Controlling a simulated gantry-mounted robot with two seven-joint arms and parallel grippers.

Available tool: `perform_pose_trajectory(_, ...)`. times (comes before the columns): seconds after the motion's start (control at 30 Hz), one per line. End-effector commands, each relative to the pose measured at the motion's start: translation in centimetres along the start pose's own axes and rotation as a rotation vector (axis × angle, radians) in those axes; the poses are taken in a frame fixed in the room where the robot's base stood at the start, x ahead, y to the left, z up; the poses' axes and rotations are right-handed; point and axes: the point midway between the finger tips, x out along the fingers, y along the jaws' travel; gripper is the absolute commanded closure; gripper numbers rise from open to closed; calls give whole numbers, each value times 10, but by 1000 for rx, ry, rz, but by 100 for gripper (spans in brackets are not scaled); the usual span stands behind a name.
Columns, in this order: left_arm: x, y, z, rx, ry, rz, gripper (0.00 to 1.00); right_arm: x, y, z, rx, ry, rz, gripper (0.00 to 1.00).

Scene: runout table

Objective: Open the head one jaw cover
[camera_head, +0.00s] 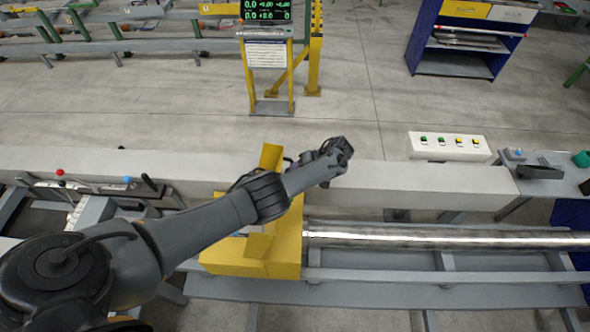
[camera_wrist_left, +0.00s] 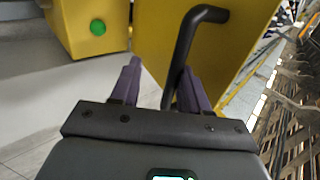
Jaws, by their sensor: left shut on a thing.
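The yellow jaw cover panel (camera_wrist_left: 238,50) fills the upper right of the left wrist view. Its black bar handle (camera_wrist_left: 186,45) runs down between the purple fingers of my left gripper (camera_wrist_left: 160,82), which is shut on it. In the head view, my left arm reaches across the yellow head (camera_head: 285,262) on the table. My left gripper (camera_head: 322,157) is at its far side, with the grip itself mostly hidden by the wrist. A raised yellow plate (camera_head: 271,156) shows behind the arm. My right gripper is in neither view.
A shiny metal bar (camera_head: 450,238) runs right from the yellow head. A yellow part with a green round spot (camera_wrist_left: 98,27) is at upper left in the wrist view.

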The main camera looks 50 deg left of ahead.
Motion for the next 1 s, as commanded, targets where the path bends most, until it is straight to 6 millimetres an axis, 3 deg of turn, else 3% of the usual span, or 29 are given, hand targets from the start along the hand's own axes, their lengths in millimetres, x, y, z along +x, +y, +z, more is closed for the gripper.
perform_pose_trajectory(0.67, -7, -1, 0, 0, 0, 2, 60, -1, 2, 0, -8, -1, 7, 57)
perform_pose_trajectory(0.83, -22, -1, -1, -1, 2, 4, 60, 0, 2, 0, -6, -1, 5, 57)
perform_pose_trajectory(1.0, -50, 0, -1, -1, 2, 3, 60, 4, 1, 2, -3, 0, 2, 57)
